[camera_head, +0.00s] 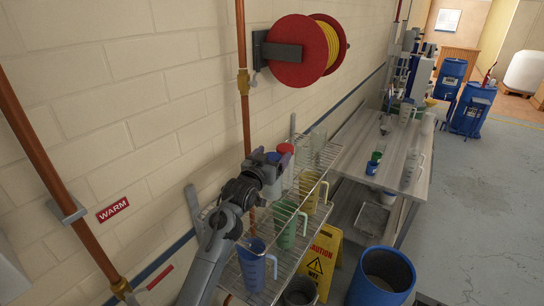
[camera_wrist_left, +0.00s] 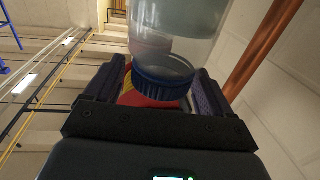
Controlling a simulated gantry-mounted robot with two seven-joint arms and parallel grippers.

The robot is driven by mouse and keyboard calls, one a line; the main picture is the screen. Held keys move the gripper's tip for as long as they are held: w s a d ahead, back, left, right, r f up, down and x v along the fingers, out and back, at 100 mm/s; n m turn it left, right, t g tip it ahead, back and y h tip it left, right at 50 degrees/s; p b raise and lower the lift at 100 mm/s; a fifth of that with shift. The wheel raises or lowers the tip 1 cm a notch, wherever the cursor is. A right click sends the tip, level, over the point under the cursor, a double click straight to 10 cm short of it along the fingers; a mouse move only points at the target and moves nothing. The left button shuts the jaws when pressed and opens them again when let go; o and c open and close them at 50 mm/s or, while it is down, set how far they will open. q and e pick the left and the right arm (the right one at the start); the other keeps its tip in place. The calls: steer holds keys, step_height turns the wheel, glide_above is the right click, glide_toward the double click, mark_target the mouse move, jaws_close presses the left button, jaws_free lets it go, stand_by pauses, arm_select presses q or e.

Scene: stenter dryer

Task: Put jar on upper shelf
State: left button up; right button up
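In the left wrist view a clear jar with a dark blue lid (camera_wrist_left: 163,85) lies between the two fingers of my left gripper (camera_wrist_left: 163,80). Its clear body reaches to the top of that picture, lid lowest. A narrow gap seems to show at the lid's left side; contact on both sides is not clear. In the head view my left gripper (camera_head: 279,155) is at the upper shelf (camera_head: 322,158) of the wire rack, close to a red-lidded container (camera_head: 288,150). The jar is hard to separate from the gripper there. My right gripper is in neither view.
A blue jug (camera_head: 253,266), a green jug (camera_head: 287,226) and a yellow jug (camera_head: 310,192) stand on the rack's lower level. A copper pipe (camera_head: 245,110) and a red hose reel (camera_head: 298,52) are on the wall. A yellow sign (camera_head: 324,262) and blue barrel (camera_head: 382,276) stand beside the rack.

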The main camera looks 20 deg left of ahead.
arm_select(q)
steer(key=shift+r, duration=0.15)
steer(key=shift+s+a, duration=0.1)
steer(key=shift+s, duration=0.35)
steer(key=s+a+b, duration=0.1)
steer(key=s+b, duration=0.2)
steer(key=s, duration=0.8)
steer(key=shift+a, duration=0.15)
